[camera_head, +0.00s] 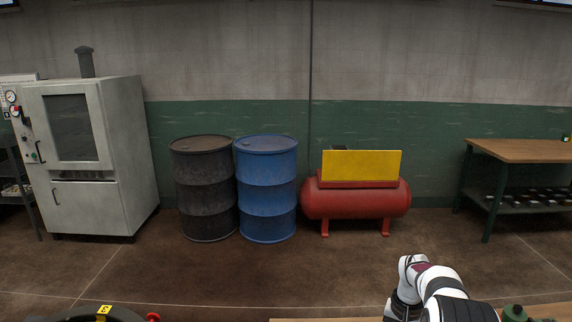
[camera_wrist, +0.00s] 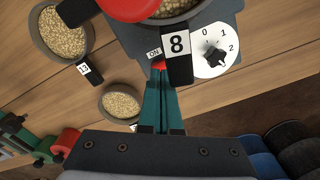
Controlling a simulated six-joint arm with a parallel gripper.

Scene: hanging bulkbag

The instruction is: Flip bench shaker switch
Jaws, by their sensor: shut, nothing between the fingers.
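The bench shaker (camera_wrist: 228,22) is a grey box at the top of the wrist view. It has a white dial (camera_wrist: 212,57) marked 0, 1, 2 and a small ON label. A small red switch (camera_wrist: 158,65) shows just below that label. My gripper (camera_wrist: 160,76) has its teal fingers closed together and empty. Its fingertips are right at the red switch; I cannot tell whether they touch it. Part of the switch is hidden by the fingertips, so its position is unclear.
A black tag marked 8 (camera_wrist: 177,56) hangs close right of the fingertips, below a grain bowl with a red part (camera_wrist: 130,8). A tagged bowl of grain (camera_wrist: 63,37) and another bowl (camera_wrist: 120,103) sit on the wooden bench (camera_wrist: 60,90). Drums and a red compressor (camera_head: 355,200) stand far back.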

